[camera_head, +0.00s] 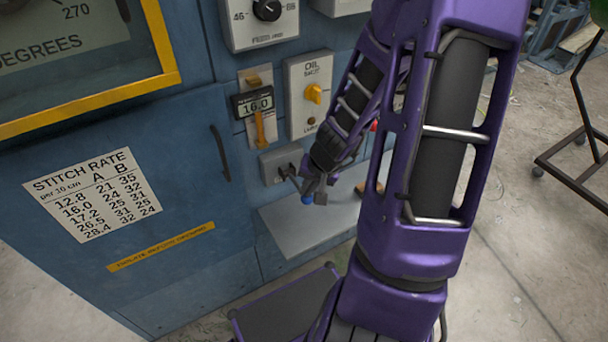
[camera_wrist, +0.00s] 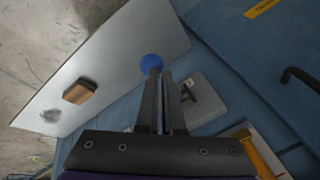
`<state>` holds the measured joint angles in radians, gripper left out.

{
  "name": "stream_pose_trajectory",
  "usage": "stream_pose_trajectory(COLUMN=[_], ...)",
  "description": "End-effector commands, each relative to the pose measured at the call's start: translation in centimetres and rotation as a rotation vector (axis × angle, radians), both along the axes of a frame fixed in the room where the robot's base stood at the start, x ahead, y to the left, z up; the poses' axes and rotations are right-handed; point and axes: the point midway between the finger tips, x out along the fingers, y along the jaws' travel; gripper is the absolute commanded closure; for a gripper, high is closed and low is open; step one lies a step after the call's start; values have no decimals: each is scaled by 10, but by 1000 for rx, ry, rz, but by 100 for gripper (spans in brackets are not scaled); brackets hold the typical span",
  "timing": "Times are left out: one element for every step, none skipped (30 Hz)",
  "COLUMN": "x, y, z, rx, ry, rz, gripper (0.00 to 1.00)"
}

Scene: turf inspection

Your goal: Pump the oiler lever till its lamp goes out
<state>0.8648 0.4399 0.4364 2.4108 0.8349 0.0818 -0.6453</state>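The oiler is a grey box (camera_head: 281,163) low on the blue machine, with a dark lever ending in a blue ball knob (camera_head: 307,199). In the wrist view the knob (camera_wrist: 151,63) shows just beyond the tip of my left finger, partly covered by it, and the box (camera_wrist: 207,104) lies to the right. My gripper (camera_head: 315,188) is at the knob. Its fingers (camera_wrist: 164,72) are close together, and the knob is not between them. I cannot tell whether they touch it. The oil panel (camera_head: 309,88) has a yellow knob and a small round lamp (camera_head: 311,121), not visibly lit.
A pale grey shelf (camera_head: 290,231) juts out below the oiler. A wooden-topped block (camera_wrist: 79,92) lies on it. A counter with a yellow lever (camera_head: 260,128) hangs beside the oil panel. A black handle (camera_head: 220,153) is further left. A dark stand (camera_head: 575,150) is at the right.

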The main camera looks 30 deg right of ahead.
Motion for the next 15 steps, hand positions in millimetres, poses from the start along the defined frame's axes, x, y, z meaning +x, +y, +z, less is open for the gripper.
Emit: stream_pose_trajectory(x=[4, 5, 6, 7, 8, 9, 10, 11, 12, 12, 13, 14, 15, 16, 17], y=[-1, -1, -1, -1, -1, -1, -1, -1, -1, -1, -1, -1, -1, -1, -1], z=[7, 9, 11, 13, 15, 17, 18, 20, 22, 24, 25, 28, 29, 31, 33], rx=[-4, -4, -5, -6, -6, -7, -7, -7, -6, -6, -6, -5, -5, -5, -4], ry=[-4, -5, -6, -6, -6, -7, -7, -7, -7, -7, -7, -7, -6, -6, -6], rz=[1, 1, 1, 1, 1, 1, 1, 1, 1, 1, 1, 2, 2, 2, 1], gripper=[100, 100, 100, 100, 100, 100, 100, 100, 100, 100, 100, 100, 100, 100, 100])
